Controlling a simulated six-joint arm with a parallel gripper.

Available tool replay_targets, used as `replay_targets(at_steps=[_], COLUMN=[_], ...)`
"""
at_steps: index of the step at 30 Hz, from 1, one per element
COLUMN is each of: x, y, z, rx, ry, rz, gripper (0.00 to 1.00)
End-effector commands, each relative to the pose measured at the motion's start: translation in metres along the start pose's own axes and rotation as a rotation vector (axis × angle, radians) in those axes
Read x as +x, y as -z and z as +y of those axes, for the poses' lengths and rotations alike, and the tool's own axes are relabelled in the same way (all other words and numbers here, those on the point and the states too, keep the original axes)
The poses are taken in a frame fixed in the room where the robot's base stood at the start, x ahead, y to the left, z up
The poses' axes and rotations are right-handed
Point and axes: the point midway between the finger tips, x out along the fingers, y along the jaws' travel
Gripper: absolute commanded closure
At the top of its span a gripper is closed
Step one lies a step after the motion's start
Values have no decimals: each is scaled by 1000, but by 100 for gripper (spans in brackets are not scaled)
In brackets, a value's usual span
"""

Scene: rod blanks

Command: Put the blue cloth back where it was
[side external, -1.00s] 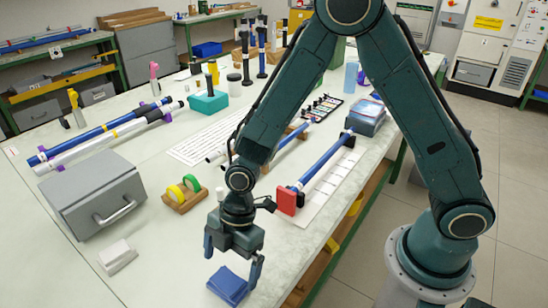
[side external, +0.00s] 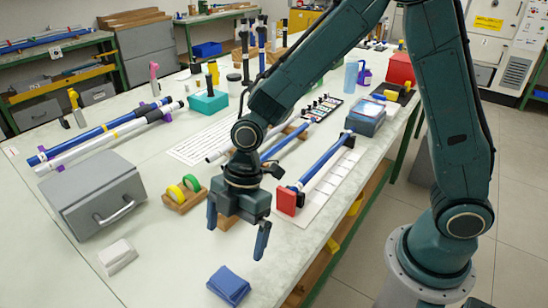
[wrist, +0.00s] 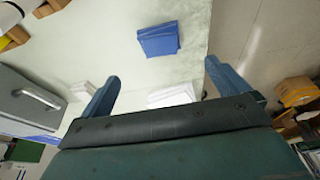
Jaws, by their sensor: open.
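The blue cloth (side external: 229,285) is folded into a small square and lies flat on the white table near its front edge. It also shows in the wrist view (wrist: 158,39), beyond the fingertips and apart from them. My gripper (side external: 236,238) is open and empty, above the table and a little behind the cloth in the side view. Its two blue fingers also show in the wrist view (wrist: 158,82), spread wide with nothing between them.
A white block (side external: 118,255) and a grey case (side external: 95,200) with a handle stand left of the cloth. A wooden holder with tape rolls (side external: 184,194) is behind my gripper. A red block (side external: 287,201) ends a blue rod at right.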

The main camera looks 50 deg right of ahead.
Motion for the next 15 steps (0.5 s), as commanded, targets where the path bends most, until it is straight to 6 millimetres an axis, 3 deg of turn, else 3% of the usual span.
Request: replay_targets(at_steps=[15], x=[-9], y=[-3], z=[0], rx=[29], ry=[-15], rz=[-4], gripper=[0])
